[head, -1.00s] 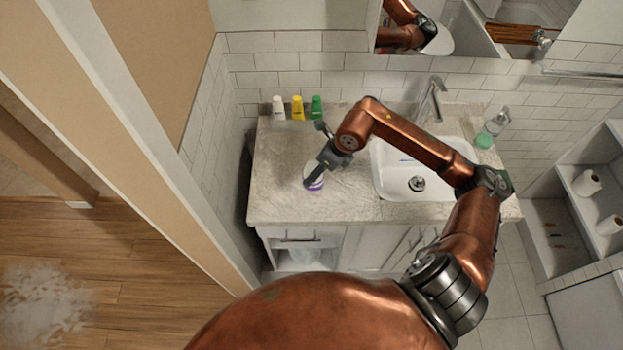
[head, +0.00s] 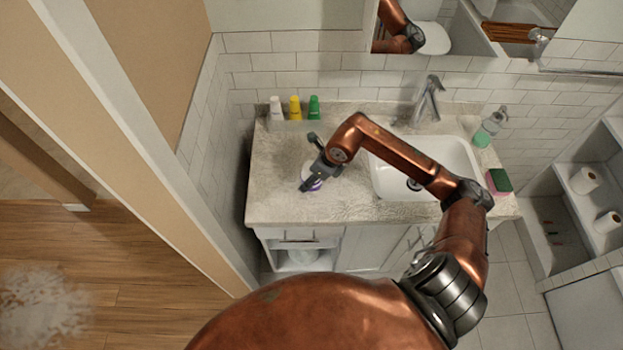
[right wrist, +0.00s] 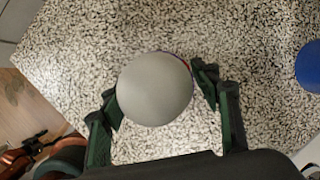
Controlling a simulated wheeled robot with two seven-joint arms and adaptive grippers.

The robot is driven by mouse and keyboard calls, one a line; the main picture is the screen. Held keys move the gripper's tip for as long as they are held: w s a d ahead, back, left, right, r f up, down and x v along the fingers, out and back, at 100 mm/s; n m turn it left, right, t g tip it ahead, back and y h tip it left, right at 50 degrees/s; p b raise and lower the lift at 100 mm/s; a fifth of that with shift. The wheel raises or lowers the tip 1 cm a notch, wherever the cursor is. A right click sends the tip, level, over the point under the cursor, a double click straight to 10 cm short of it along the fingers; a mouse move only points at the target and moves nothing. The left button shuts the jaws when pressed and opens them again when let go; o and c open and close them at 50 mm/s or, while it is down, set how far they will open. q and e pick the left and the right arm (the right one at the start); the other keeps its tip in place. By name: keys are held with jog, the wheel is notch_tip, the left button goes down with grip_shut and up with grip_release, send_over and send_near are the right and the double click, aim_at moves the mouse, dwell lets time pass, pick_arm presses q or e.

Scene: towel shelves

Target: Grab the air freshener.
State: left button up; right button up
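The air freshener (head: 313,183) is a small white and purple container on the left part of the stone counter. Its round pale-grey top (right wrist: 155,88) fills the middle of the right wrist view. My right gripper (head: 308,181) is down at it, and its dark fingers (right wrist: 158,88) lie on either side, close against the top's edges. I cannot tell whether they press on it or only surround it. In the head view the gripper hides part of the air freshener. My left gripper is out of view.
White, yellow and green bottles (head: 295,108) stand at the back left of the counter. The sink (head: 455,160) and faucet (head: 428,100) are to the right, with a soap bottle (head: 490,128) and a pink-green sponge (head: 498,181). A blue round thing (right wrist: 311,66) shows at the wrist view's right edge.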

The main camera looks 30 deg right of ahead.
jog(key=c, duration=1.1)
